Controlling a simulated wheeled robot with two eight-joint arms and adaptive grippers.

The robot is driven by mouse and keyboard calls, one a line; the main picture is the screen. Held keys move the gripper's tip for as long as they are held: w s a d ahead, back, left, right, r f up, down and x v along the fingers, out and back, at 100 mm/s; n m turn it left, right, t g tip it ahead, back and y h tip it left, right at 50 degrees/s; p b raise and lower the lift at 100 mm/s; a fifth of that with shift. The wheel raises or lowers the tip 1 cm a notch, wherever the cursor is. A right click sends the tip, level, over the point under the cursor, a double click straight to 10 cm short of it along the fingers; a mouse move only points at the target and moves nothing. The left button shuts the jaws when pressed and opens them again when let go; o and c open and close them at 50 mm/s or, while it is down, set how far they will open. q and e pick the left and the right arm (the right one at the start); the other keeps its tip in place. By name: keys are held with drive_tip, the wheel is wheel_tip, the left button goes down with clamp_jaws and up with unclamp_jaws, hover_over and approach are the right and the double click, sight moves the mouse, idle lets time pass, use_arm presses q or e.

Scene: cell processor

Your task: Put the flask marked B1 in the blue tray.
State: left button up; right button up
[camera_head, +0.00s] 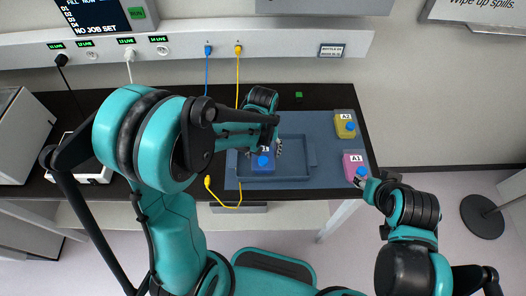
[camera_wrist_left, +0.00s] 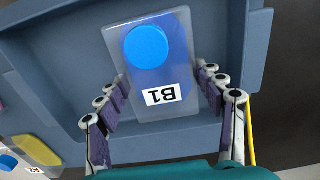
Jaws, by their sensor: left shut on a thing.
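The flask marked B1 (camera_head: 262,164) has a blue body and a round blue cap. In the left wrist view the flask (camera_wrist_left: 155,75) sits between the fingers of my left gripper (camera_wrist_left: 158,92), with its label facing the camera. In the head view my left gripper (camera_head: 264,150) reaches down over the blue tray (camera_head: 308,178) and is shut on the flask. The flask is within the tray's walls in both views; I cannot tell whether it touches the floor. My right gripper (camera_head: 371,187) is beside the pink flask A1; its fingers are too small to read.
The yellow flask A2 (camera_head: 345,124) and pink flask A1 (camera_head: 354,164) stand on the mat right of the tray. A yellow cable (camera_head: 224,206) lies near the left front edge. A rail with plugs (camera_head: 290,49) runs behind the dark bench.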

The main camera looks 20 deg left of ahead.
use_arm(q)
drive_tip(key=shift+f, duration=0.25)
drive_tip(key=o, duration=1.7)
drive_tip(key=shift+r, duration=0.1)
drive_tip(key=shift+r, duration=0.25)
wheel_tip(320, 180, up, 11)
drive_tip(key=p, duration=0.3)
wheel_tip(320, 180, up, 4)
drive_tip(key=m+t, duration=0.1)
drive_tip(key=t, duration=0.1)
hover_over(254, 160)
drive_tip(key=s+a+t, duration=0.1)
drive_tip(key=s, duration=0.1)
drive_tip(key=s+r+m+t, duration=0.1)
drive_tip(key=s+t, duration=0.1)
drive_tip(key=s+a+r+m+t, duration=0.1)
drive_tip(key=s+t, duration=0.1)
drive_tip(key=shift+s+a+r, duration=0.1)
drive_tip(key=shift+s+a, duration=0.1)
drive_tip(key=shift+a, duration=0.15)
